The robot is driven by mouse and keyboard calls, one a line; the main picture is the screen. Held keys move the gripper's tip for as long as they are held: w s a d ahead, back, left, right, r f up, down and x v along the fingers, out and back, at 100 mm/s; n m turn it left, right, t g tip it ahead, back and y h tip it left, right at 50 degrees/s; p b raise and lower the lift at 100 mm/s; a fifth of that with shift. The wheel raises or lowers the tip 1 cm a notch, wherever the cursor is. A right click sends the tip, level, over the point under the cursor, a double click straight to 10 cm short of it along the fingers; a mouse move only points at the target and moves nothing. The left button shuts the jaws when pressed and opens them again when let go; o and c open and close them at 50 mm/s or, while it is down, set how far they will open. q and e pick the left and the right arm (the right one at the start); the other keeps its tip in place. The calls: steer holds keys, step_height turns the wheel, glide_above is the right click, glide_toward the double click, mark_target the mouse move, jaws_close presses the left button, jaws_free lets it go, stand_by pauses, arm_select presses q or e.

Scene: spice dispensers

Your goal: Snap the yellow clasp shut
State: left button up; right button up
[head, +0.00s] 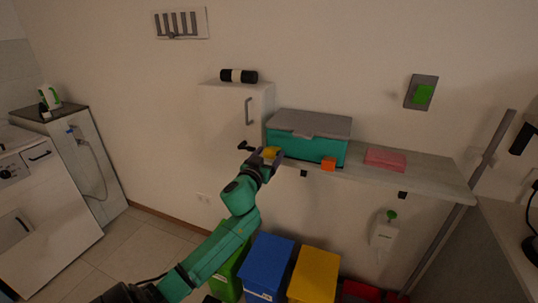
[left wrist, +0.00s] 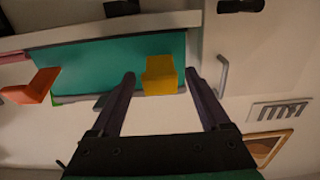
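A teal box (head: 308,147) with a grey lid (head: 312,124) lying over its top stands on the wall shelf. The yellow clasp (head: 270,152) is at the left end of its front, partly hidden by my gripper. My left gripper (head: 266,157) is at the clasp, open and empty. In the left wrist view, the yellow clasp (left wrist: 160,75) appears between the two spread fingertips of my left gripper (left wrist: 161,75), with a gap on each side. It sticks out from the teal front. An orange clasp (head: 328,163) also sticks out, farther right on the front. My right gripper is out of view.
A white cabinet (head: 235,115) with a grey handle is close on the left, with a black-and-white roller on top. A pink block (head: 385,159) lies on the shelf (head: 430,176) to the right. Blue (head: 266,266), yellow and green bins stand below.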

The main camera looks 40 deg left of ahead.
arm_select(q)
jaws_close()
stand_by(1.3)
